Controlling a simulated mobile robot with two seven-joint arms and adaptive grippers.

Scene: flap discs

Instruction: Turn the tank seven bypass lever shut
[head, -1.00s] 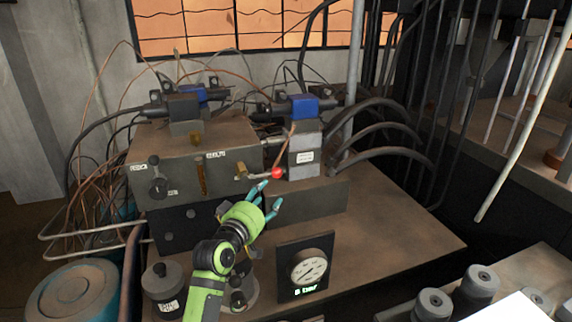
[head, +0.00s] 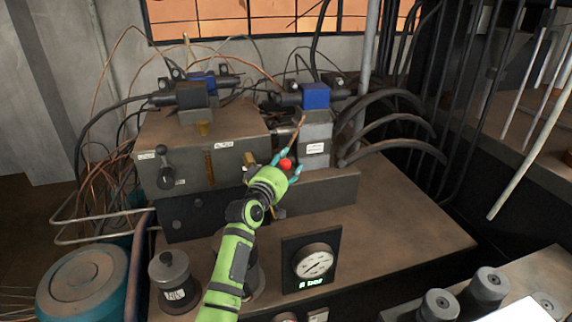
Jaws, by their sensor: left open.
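A lever with a red ball knob (head: 285,164) is at the front of the grey valve block, at the right end of the metal tank box (head: 215,140). My left gripper (head: 287,167) is open, with its teal fingers on either side of the red ball. I cannot tell whether the fingers touch it. The lever's bar is mostly hidden behind the green gripper body. The small labels on the box are too blurred to read, so I cannot make out a tank number. My right gripper is not in view.
A second lever with a black knob (head: 165,176) is on the box's left front. A dial gauge (head: 315,262) stands on the bench in front. A dark canister (head: 173,280) is at lower left. Thick black hoses (head: 395,125) curve at the right.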

